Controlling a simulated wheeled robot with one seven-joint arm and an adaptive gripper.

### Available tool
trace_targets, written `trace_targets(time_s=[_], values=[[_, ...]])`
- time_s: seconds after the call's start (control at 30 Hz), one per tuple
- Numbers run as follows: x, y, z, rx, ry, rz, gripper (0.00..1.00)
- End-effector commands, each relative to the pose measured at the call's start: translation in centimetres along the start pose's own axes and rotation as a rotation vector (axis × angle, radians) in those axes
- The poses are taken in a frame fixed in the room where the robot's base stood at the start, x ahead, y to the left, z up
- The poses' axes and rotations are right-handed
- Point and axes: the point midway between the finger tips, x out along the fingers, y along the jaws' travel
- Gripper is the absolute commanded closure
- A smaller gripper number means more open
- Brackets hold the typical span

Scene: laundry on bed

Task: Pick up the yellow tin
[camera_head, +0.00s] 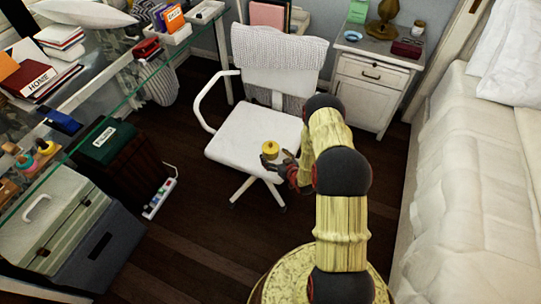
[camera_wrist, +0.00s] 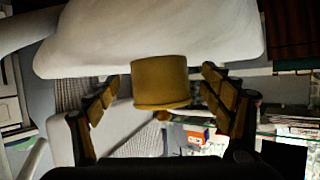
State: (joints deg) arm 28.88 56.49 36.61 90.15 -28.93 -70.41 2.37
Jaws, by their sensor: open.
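The yellow tin (camera_head: 269,148) is a small round can on the front right part of the white chair seat (camera_head: 245,134). My gripper (camera_head: 280,161) is at the seat's front edge, right beside the tin. In the wrist view, which looks upside down, the tin (camera_wrist: 160,84) lies between the two spread fingers of my gripper (camera_wrist: 160,77). A gap shows on both sides of the tin, and the fingers do not appear to touch it. The white seat (camera_wrist: 150,35) fills the upper part of that view.
The chair has an armrest (camera_head: 203,103) on the left and a knit-covered backrest (camera_head: 278,58) behind. A glass desk (camera_head: 110,85) stands left, a white nightstand (camera_head: 367,88) behind right, and a bed (camera_head: 465,190) right. Dark floor (camera_head: 190,235) is open in front of the chair.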

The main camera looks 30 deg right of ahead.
Motion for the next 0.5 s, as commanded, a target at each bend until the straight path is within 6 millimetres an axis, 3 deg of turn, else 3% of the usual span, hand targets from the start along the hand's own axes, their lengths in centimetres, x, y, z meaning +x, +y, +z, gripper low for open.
trace_targets(time_s=[0.1, 0.33, 0.5], values=[[1.36, -0.07, 0.17, -0.001, -0.001, -0.001, 0.19], [1.43, -0.01, -0.08, -0.001, 0.000, 0.000, 0.19], [1.42, -0.01, -0.07, 0.000, 0.000, 0.000, 0.29]])
